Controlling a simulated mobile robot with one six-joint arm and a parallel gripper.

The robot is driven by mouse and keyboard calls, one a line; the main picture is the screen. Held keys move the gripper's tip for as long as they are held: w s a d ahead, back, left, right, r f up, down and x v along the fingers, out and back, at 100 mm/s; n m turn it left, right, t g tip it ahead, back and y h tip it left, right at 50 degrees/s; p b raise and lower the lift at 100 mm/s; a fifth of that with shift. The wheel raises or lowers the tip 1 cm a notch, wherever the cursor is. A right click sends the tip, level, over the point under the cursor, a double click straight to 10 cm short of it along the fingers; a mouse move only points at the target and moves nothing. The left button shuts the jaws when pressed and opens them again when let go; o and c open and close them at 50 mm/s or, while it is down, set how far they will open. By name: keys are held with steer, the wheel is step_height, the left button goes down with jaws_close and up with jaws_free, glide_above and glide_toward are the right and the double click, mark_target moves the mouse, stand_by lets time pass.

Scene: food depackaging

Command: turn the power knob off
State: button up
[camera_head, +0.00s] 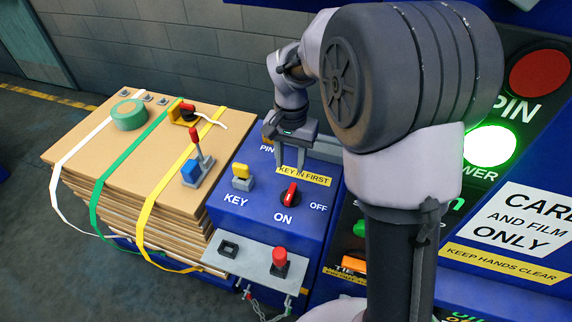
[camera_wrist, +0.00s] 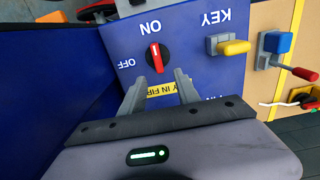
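The power knob (camera_head: 290,194) is a red bar on a dark round base, set in the blue panel (camera_head: 260,208). Its bar lines up with the ON label (camera_head: 283,217); the OFF label (camera_head: 318,207) is to the right. In the wrist view, the knob (camera_wrist: 155,57) stands just beyond my fingertips, its bar pointing up toward ON, with OFF at left. My gripper (camera_head: 290,167) is open and empty, its fingers apart above the yellow "KEY IN FIRST" label. In the wrist view, my gripper (camera_wrist: 160,76) has a finger on each side of that label, not touching the knob.
A yellow key switch (camera_head: 242,172) sits left of the knob. A red button (camera_head: 279,257) is on a grey shelf in front. Strapped cardboard (camera_head: 110,150) with a lever lies left. The green POWER lamp (camera_head: 491,146) is lit at right.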

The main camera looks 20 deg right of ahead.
steer(key=b, duration=0.1)
glide_above(291, 191)
steer(key=f, duration=0.4)
steer(key=shift+s+f, duration=0.3)
steer(key=f, duration=0.1)
steer(key=f+b, duration=0.1)
steer(key=f, duration=0.3)
steer(key=shift+w+f, duration=0.2)
steer(key=shift+w, duration=0.1)
steer(key=shift+s+f, duration=0.1)
steer(key=shift+f, duration=0.3)
jaws_close()
